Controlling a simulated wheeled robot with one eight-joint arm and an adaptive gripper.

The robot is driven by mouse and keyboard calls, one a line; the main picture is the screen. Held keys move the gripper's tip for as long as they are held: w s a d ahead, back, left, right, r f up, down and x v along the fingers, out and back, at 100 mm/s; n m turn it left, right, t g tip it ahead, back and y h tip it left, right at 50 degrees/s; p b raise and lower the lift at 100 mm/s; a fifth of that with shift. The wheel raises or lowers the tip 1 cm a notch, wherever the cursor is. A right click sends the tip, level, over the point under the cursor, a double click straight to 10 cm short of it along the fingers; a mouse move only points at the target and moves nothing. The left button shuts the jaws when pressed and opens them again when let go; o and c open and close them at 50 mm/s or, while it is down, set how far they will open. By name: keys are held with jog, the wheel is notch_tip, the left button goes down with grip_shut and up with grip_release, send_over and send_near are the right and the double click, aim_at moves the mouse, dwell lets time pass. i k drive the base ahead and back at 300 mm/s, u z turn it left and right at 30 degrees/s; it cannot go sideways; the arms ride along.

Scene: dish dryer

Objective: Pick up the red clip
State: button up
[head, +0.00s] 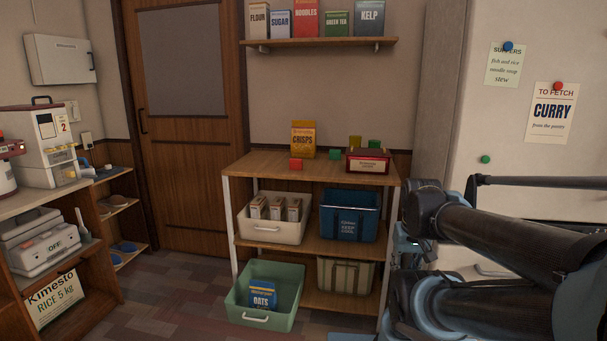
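A small red block-like piece (296,164) lies near the front edge of the wooden shelf unit's top (260,165), left of centre. It is the likeliest red clip, but it is too small here to make out a clip's shape. It stands clear in front of the yellow crisps box (303,140). My arm crosses the right side of the picture, to the right of the shelf unit. I cannot make out my gripper's fingers in this view.
A red labelled box (367,167) and a green piece (336,154) share the top. Bins fill the shelves below; a green bin (252,318) with an oats box sticks out at the bottom. A wall shelf (320,42) hangs above. Open floor (165,290) lies to the left.

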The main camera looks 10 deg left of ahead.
aim_at(297, 164)
jog(key=u, duration=1.95)
jog(key=k, duration=1.1)
jog(key=z, duration=1.05)
jog(key=i, duration=1.2)
jog(key=u, duration=0.05)
